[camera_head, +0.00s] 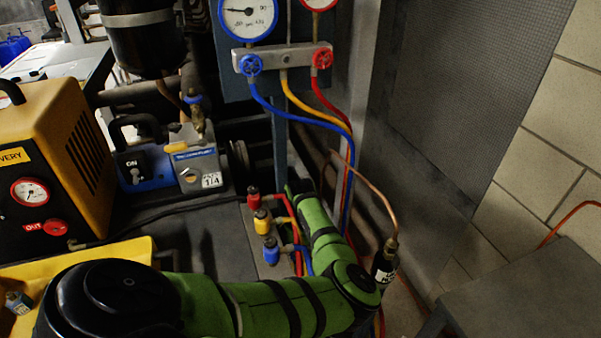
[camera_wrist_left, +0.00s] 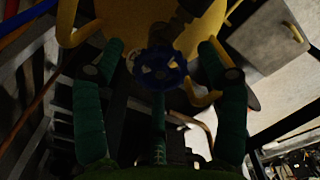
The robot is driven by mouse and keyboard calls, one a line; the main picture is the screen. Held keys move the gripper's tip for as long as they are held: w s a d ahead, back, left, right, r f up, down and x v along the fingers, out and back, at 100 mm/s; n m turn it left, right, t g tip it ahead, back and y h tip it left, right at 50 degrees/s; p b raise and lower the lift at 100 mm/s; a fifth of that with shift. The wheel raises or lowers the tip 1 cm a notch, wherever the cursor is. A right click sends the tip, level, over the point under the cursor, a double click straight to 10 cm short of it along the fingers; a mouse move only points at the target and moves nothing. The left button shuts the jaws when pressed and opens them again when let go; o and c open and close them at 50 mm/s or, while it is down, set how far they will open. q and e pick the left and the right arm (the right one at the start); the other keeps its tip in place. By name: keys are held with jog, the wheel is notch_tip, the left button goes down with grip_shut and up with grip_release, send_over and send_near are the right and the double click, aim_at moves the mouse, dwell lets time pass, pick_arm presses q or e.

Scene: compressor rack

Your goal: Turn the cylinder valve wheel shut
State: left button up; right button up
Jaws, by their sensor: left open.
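A dark blue valve wheel (camera_wrist_left: 160,70) shows in the left wrist view, in front of a rounded yellow cylinder (camera_wrist_left: 128,20) with yellow guard bars. My left gripper (camera_wrist_left: 160,50) is open, its two green-padded fingers on either side of the wheel in the picture. Gaps show between the wheel and both fingers. How far the wheel lies beyond the fingertips is hard to tell. I cannot make out this wheel in the head view.
A gauge manifold (camera_head: 285,60) with blue and red knobs hangs above, its hoses (camera_head: 320,120) running down close to my arm. A yellow machine (camera_head: 50,150) and a vacuum pump (camera_head: 195,170) stand at the left. A grey table (camera_head: 530,290) stands at the right.

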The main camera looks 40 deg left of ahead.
pick_arm(q)
jog(key=c, duration=1.1)
jog(key=shift+c, duration=0.3)
pick_arm(e)
jog(key=shift+w+a, duration=0.1)
jog(key=shift+a, duration=0.25)
pick_arm(q)
jog(key=shift+r+m+p, duration=0.2)
jog(key=shift+m+p, duration=0.1)
jog(key=shift+p, duration=0.6)
jog(key=shift+f+m, duration=0.15)
jog(key=shift+m, duration=0.15)
jog(key=shift+d, duration=0.1)
pick_arm(e)
jog(key=shift+r, duration=0.85)
